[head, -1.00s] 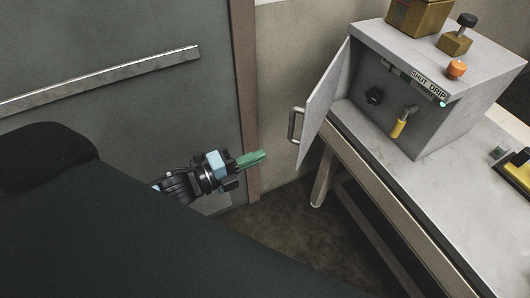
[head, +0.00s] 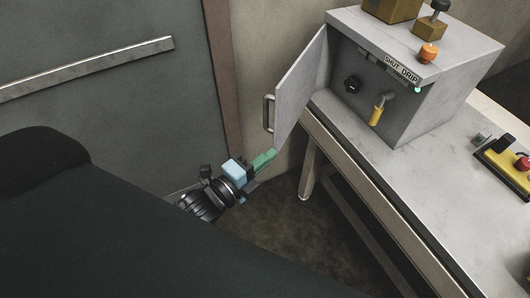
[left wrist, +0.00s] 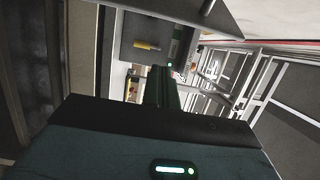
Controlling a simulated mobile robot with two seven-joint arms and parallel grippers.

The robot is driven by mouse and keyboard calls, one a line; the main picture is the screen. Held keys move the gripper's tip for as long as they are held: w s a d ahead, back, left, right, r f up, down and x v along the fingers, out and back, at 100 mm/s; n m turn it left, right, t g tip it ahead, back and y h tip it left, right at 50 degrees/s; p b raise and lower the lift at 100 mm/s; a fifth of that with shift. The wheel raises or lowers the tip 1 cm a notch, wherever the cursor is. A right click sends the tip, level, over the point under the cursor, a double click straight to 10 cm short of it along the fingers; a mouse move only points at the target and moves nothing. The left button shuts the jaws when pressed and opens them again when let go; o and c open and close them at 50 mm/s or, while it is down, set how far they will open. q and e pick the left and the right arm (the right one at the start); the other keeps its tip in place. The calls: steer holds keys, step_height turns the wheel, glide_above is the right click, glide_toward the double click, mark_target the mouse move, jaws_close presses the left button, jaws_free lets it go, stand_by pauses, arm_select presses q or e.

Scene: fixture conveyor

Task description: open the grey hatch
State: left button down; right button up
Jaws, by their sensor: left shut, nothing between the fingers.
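The grey hatch (head: 301,88) is the door on the left side of a grey box (head: 408,45). It stands swung open, with its bar handle (head: 268,113) on the outer face toward the left. Inside the box a black knob (head: 353,83) and a yellow-handled lever (head: 376,114) show. My left gripper (head: 265,160), with green fingers, is shut and empty, below the handle and apart from the hatch. The left wrist view shows the green fingers (left wrist: 161,88) together, with the yellow lever handle (left wrist: 146,45) beyond. My right gripper is not in view.
The box stands on a grey bench (head: 432,190) whose front edge runs down to the right. A yellow control box with a red button (head: 521,163) lies at the right. A grey door with a long bar (head: 85,68) is at the left. Floor is clear below my left gripper.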

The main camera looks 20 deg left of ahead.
mark_target(274, 134)
arm_select(q)
steer(key=w, duration=0.5)
steer(key=w+a+p, duration=0.1)
steer(key=w, duration=0.1)
steer(key=shift+w, duration=0.35)
steer(key=shift+a, duration=0.1)
